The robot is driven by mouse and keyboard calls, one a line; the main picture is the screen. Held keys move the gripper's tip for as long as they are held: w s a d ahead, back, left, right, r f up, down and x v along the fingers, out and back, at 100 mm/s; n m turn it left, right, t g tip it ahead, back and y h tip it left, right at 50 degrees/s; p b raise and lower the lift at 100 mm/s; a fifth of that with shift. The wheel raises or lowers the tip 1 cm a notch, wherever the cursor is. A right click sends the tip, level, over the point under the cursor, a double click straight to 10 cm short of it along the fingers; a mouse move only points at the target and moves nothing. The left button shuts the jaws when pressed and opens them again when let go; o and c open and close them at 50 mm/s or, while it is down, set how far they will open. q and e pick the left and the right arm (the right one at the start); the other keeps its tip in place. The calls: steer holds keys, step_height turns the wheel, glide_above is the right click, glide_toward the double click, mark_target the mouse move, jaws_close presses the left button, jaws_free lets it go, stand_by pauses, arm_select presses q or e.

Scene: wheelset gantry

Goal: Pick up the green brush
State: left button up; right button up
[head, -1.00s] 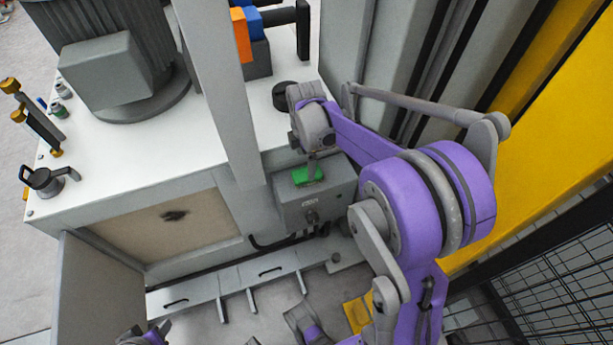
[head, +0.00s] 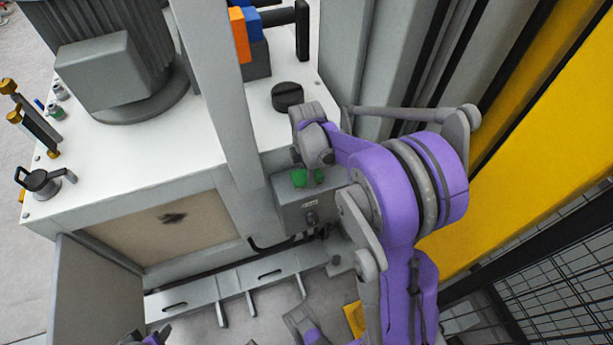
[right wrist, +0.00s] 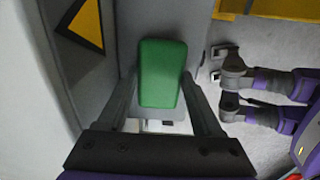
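The green brush (head: 299,178) lies on top of a grey box at the front right corner of the white-topped cabinet in the head view. In the right wrist view the brush (right wrist: 162,72) appears as a green block between my two fingers. My right gripper (head: 308,171) is over the brush, with its fingers apart, one on each side of it. In the right wrist view the gripper (right wrist: 160,80) is open; whether a finger touches the brush I cannot tell. Part of the brush is hidden by the fingers in the head view.
The grey box (head: 292,216) stands against the white cabinet (head: 150,150). A grey post (head: 222,90) rises left of my right gripper. A black knob (head: 287,96) sits behind it. Yellow panels (head: 540,150) and a black mesh fence (head: 530,290) are on the right.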

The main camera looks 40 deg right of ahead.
steer(key=c, duration=0.8)
step_height(320, 180, up, 10)
steer(key=p, duration=0.1)
steer(key=shift+p, duration=0.35)
